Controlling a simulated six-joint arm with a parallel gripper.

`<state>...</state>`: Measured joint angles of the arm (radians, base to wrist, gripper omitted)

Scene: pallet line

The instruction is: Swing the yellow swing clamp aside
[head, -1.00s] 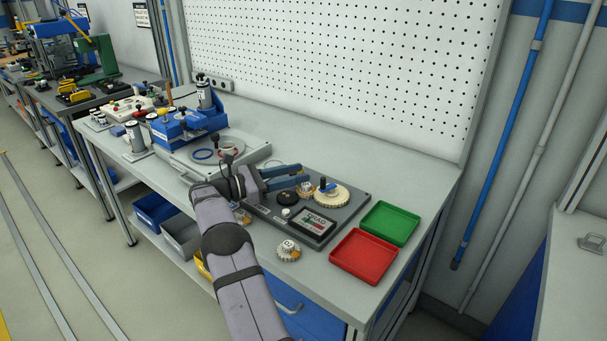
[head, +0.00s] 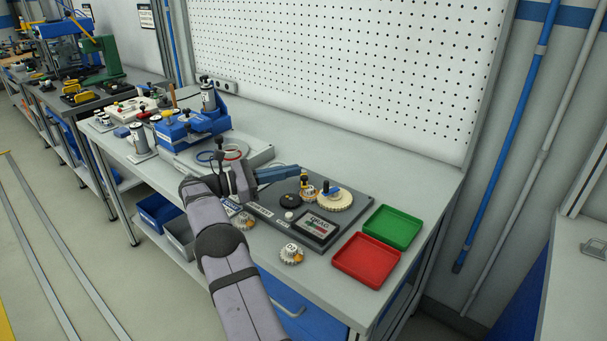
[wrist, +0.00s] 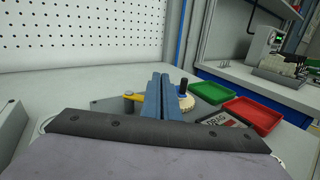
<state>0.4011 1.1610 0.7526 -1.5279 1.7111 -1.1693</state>
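The yellow swing clamp (head: 304,186) is on the dark grey fixture plate (head: 262,211), beside a cream gear (head: 337,201) with a blue-based knob. In the wrist view part of the yellow clamp (wrist: 140,97) shows to the left of my fingers, by a grey post; the fingers hide the rest. My gripper (head: 298,170) reaches over the plate, its tips close to the clamp in the head view. In the wrist view its blue fingers (wrist: 163,78) lie side by side, shut with nothing seen between them. Contact with the clamp cannot be told.
A green tray (head: 392,228) and a red tray (head: 366,261) stand right of the plate. Loose gears (head: 291,254) lie in front. A blue machine (head: 190,128) stands left; the bench behind is clear.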

